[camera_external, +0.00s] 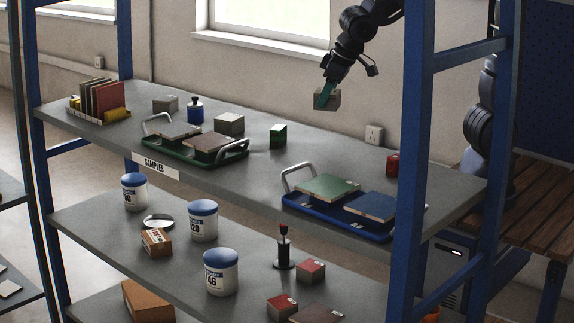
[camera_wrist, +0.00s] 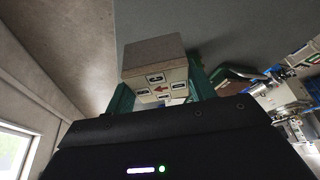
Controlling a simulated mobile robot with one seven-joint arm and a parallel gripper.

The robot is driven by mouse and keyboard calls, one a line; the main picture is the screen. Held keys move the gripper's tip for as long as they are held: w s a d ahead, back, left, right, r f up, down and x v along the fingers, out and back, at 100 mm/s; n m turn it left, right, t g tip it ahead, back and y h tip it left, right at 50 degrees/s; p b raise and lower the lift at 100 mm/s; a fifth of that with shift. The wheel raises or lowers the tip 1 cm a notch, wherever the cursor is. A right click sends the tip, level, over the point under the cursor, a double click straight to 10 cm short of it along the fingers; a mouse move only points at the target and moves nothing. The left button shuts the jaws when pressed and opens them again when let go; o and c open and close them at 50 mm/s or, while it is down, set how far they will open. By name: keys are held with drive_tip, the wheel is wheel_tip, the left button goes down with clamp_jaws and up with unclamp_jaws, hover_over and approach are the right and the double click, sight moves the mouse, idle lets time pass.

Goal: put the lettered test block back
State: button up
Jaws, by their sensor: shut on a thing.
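My gripper (camera_external: 328,88) is shut on a block (camera_external: 327,100) and holds it in the air above the back of the upper shelf (camera_external: 330,160). In the wrist view the block (camera_wrist: 155,68) sits between the green fingers of my gripper (camera_wrist: 162,92). It has a grey-brown top and a pale side with small dark-framed labels and a red arrow. The letters on the labels are too small to read. Two similar grey blocks stand on the upper shelf, one (camera_external: 229,124) behind the green tray and one (camera_external: 165,104) farther left.
A green tray (camera_external: 180,152) with tiles stands left of centre, and a blue tray (camera_external: 335,220) with tiles at the right. Blue rack posts (camera_external: 410,170) bound the shelf. Free room lies between the trays.

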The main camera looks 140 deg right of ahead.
drive_tip(key=s+d+f+n+t+y, duration=0.1)
drive_tip(key=s+d+f+n, duration=0.1)
drive_tip(key=s+d, duration=0.6)
drive_tip(key=s+d+f+n, duration=0.2)
drive_tip(key=s+d, duration=0.4)
drive_tip(key=d, duration=0.4)
drive_tip(key=w+a+f+n+t+y, duration=0.15)
drive_tip(key=f+n, duration=0.25)
drive_tip(key=f, duration=1.2)
drive_tip(key=a+f+n+y, duration=0.15)
drive_tip(key=f+n, duration=0.25)
drive_tip(key=f, duration=1.2)
drive_tip(key=shift+n, duration=0.7)
drive_tip(key=w+d+f, duration=0.1)
drive_tip(key=w+f, duration=0.2)
drive_tip(key=w+d+f, duration=0.1)
drive_tip(key=w+f, duration=0.2)
drive_tip(key=w+d+f, duration=0.2)
drive_tip(key=w+f, duration=0.1)
drive_tip(key=shift+w, duration=0.2)
drive_tip(key=shift+m, duration=0.3)
drive_tip(key=w+d, duration=0.4)
drive_tip(key=w+d+f, duration=0.1)
drive_tip(key=w+d, duration=0.1)
drive_tip(key=w, duration=0.1)
drive_tip(key=shift+w+d, duration=0.1)
drive_tip(key=shift+d, duration=0.3)
drive_tip(key=shift+f, duration=1.45)
